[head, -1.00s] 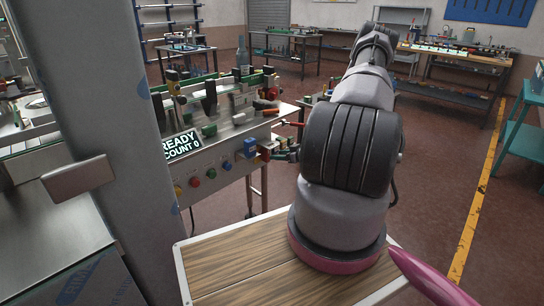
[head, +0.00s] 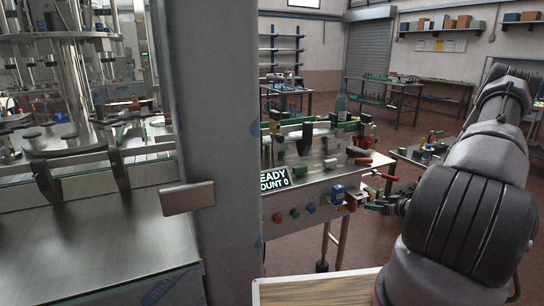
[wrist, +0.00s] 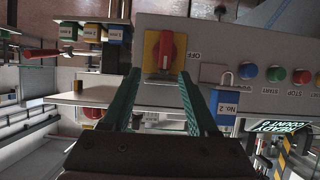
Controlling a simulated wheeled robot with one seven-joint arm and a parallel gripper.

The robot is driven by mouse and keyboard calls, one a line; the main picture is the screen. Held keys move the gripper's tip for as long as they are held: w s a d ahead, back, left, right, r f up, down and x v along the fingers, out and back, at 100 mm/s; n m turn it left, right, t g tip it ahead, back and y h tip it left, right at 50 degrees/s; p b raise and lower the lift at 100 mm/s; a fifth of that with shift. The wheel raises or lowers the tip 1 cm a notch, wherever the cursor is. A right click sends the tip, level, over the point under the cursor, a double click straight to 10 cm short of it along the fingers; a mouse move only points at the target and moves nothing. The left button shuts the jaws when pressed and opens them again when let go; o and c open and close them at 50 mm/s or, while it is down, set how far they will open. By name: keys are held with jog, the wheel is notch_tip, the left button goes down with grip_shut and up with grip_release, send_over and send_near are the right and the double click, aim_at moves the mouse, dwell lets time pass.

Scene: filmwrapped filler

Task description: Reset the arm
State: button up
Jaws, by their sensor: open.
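My gripper (wrist: 158,76) shows in the wrist view with its two teal fingers apart and nothing between the tips. Past the tips is a red rotary switch (wrist: 166,50) on a yellow plate, on a pale panel marked OFF. A blue padlock (wrist: 222,106) labelled No.2 hangs beside the right finger; I cannot tell whether they touch. In the head view my gripper (head: 384,204) is small and dark at the right end of the machine's control panel (head: 290,228). The blue padlock (head: 337,193) shows there too. My arm reaches in from the right.
In the wrist view, green (wrist: 68,30), yellow (wrist: 92,32) and blue (wrist: 115,32) padlocks sit left of the switch. Coloured buttons (wrist: 275,74) line the panel.

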notch_tip(320, 180, up, 23)
jog(key=w+m+g+h, duration=0.2)
jog(key=g+h, duration=0.1)
jog(key=h, duration=0.2)
jog(key=s+a+r+m+g+h, duration=0.15)
jog(key=s+a+r, duration=0.25)
jog(key=r, duration=0.6)
jog(key=s+a+r+m+y, duration=0.1)
jog(key=s+a+r, duration=0.3)
jog(key=s+a, duration=0.2)
jog(key=s+a+r+m+y, duration=0.2)
jog(key=s+a+r, duration=0.3)
jog(key=s, duration=0.6)
jog(key=s+a+r+m+y, duration=0.1)
jog(key=s+a+r, duration=0.4)
jog(key=s+a, duration=0.3)
jog(key=shift+s+r+g, duration=0.2)
jog(key=shift+s+g, duration=0.15)
jog(key=shift+s, duration=0.1)
jog(key=shift+m, duration=0.25)
jog(key=shift+c, duration=0.3)
